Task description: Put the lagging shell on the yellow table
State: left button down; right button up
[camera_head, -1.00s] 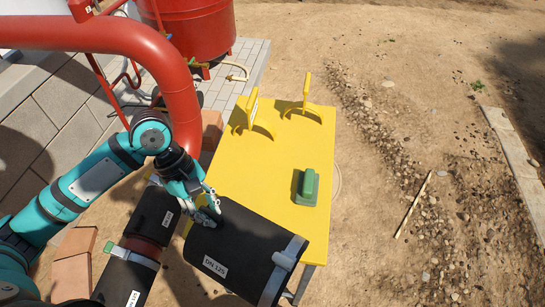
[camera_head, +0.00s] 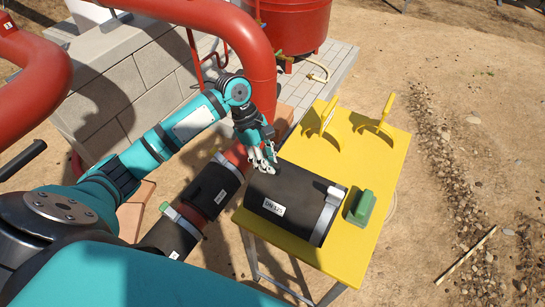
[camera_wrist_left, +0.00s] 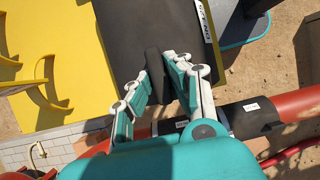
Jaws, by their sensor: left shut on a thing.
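The lagging shell (camera_head: 285,205) is a black half-cylinder marked DN 125 with a grey band near its right end. My left gripper (camera_head: 268,163) is shut on its upper left edge. In the left wrist view, the fingers (camera_wrist_left: 157,68) close on a dark tab of the shell (camera_wrist_left: 150,28). The shell is over the near part of the yellow table (camera_head: 375,155). I cannot tell whether it rests on the top or hangs just above it. The table also shows in the left wrist view (camera_wrist_left: 65,30). My right gripper is not in view.
A red pipe (camera_head: 230,155) with black lagging (camera_head: 213,188) runs along the left. A red tank (camera_head: 297,25) stands behind. The table's middle is clear.

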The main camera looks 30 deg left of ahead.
pick_arm(q)
jog(key=w, duration=0.3)
jog(key=shift+a, duration=0.3)
jog(key=shift+w+f, duration=0.15)
jog(key=shift+w, duration=0.05)
jog(key=shift+f, duration=0.2)
jog(key=shift+a+f+p, duration=0.1)
jog(key=shift+f+p, duration=0.45)
jog(key=shift+f, duration=1)
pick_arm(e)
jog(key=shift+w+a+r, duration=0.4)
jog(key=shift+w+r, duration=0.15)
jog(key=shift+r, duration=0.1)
pick_arm(q)
jog(key=c, duration=1.3)
grip_release()
jog(key=shift+o, duration=0.2)
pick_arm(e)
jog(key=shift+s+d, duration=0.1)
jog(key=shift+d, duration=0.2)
